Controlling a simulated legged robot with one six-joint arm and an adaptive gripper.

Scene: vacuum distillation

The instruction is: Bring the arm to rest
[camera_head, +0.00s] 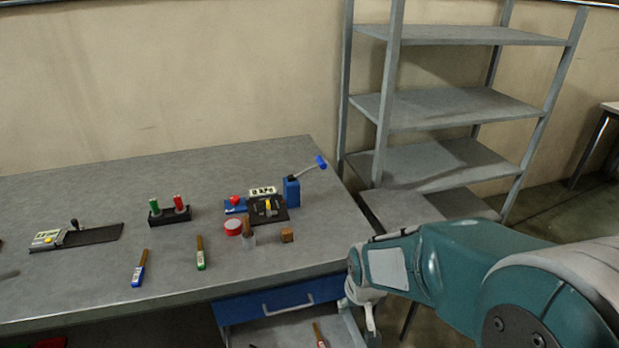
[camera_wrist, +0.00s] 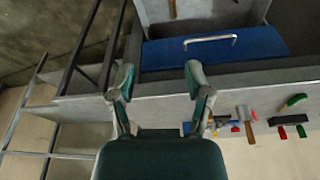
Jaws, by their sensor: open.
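My gripper (camera_head: 364,305) hangs at the right front corner of the workbench, beside the open drawer. The wrist view shows its two fingers (camera_wrist: 160,78) spread apart with nothing between them. My teal arm reaches in from the right in the head view. The blue-fronted drawer (camera_head: 270,302) is pulled out under the bench, and a brown-handled tool (camera_head: 319,335) lies in it. The drawer front also shows in the wrist view (camera_wrist: 215,47), just beyond my fingers.
Metal shelves (camera_head: 450,105) stand behind right.

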